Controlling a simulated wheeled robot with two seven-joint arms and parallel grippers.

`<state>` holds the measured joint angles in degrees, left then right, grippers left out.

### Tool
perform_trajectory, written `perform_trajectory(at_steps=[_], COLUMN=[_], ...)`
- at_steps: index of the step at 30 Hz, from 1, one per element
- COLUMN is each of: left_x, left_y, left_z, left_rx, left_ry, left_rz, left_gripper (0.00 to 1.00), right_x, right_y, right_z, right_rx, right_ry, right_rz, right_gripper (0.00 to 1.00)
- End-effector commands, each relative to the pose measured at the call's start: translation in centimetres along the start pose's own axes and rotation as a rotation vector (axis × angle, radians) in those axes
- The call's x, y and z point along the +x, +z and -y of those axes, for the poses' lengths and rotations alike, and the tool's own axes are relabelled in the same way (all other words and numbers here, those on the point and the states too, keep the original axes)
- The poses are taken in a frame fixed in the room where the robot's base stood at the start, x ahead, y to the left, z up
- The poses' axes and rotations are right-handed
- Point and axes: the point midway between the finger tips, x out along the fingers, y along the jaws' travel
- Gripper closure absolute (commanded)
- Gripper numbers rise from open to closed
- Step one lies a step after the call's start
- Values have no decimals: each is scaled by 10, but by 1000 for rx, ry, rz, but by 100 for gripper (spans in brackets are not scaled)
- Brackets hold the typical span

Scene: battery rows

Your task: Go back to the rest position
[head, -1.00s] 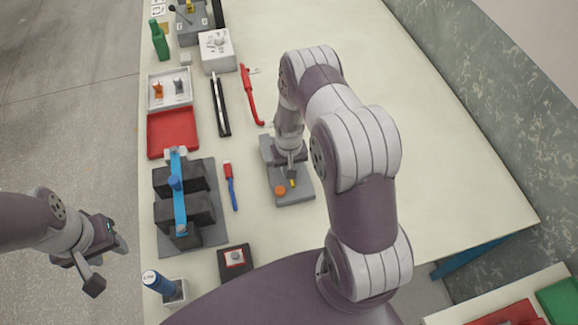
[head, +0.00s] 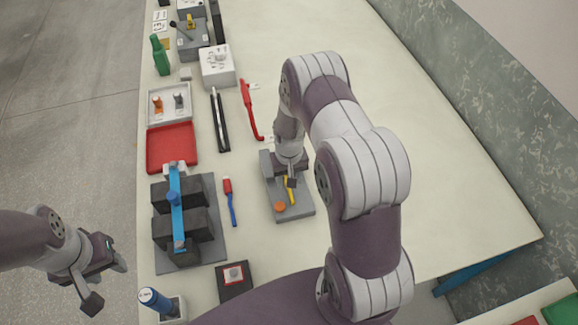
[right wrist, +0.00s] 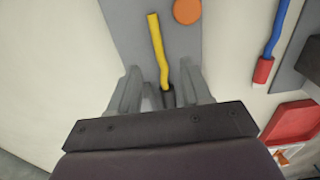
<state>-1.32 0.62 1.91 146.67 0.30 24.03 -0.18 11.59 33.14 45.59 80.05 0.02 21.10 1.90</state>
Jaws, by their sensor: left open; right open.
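My right gripper (head: 291,180) is over a grey plate (head: 296,212) on the table. A yellow stick-like piece (head: 289,191) and an orange round knob (head: 279,206) show on the plate. In the right wrist view, my right gripper (right wrist: 160,92) is open. The yellow piece (right wrist: 157,50) runs between its fingers to a dark end, and I cannot tell whether they touch. The orange knob (right wrist: 187,11) is beyond the fingertips. My left gripper (head: 106,283) is open and empty, over the floor left of the table.
Left of the right gripper are a blue-and-red tool (head: 230,200) and dark blocks under a blue bar (head: 177,210). A red tray (head: 172,147), a black tool (head: 220,118) and a red-handled tool (head: 251,108) lie further back. The table's right side is bare.

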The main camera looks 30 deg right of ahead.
Motion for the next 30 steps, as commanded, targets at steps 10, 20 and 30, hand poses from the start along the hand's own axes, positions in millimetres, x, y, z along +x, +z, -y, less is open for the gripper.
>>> perform_trajectory(at_steps=[10, 20, 30], left_x=[15, 16, 16], left_y=[2, 2, 2], left_z=[0, 0, 0], left_rx=[0, 0, 0], left_ry=[0, 0, 0], left_rz=[0, 0, 0], left_gripper=[57, 57, 57], right_x=[-74, -90, -124], right_y=[0, 1, 76], right_z=[0, 0, 13], right_rx=[0, 0, -73], right_ry=[0, 0, 0], right_rz=[-3, 1, 26], right_gripper=[52, 52, 52])
